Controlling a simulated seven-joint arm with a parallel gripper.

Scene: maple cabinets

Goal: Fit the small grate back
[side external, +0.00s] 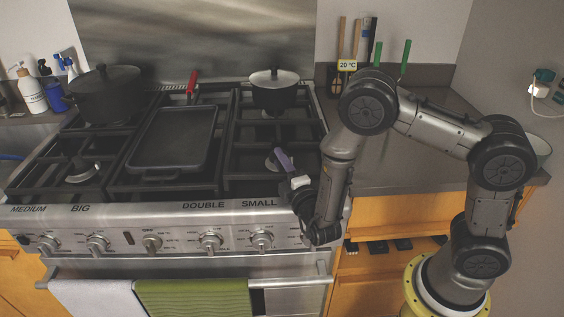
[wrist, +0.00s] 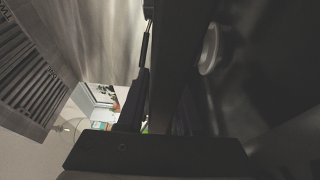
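Black grates cover the stove in the side external view. The right-hand grate (side external: 245,150) lies behind the "SMALL" label, around the front right burner (side external: 271,164). I cannot tell a separate small grate or whether any piece is out of its seat. My gripper (side external: 282,158) is low over the front right of the stove, beside that burner, its purplish end tilted up. It seems close to the grate, but contact cannot be told. In the wrist view a dark bar (wrist: 178,75) runs close to the camera, with a pale round part (wrist: 209,48) beside it. The finger gap is hidden.
A lidded pot (side external: 275,91) stands at the back right burner, a griddle (side external: 173,138) in the middle, and a larger pot (side external: 104,95) at the back left. Knobs (side external: 261,240) line the front. The counter (side external: 385,165) to the right is mostly clear.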

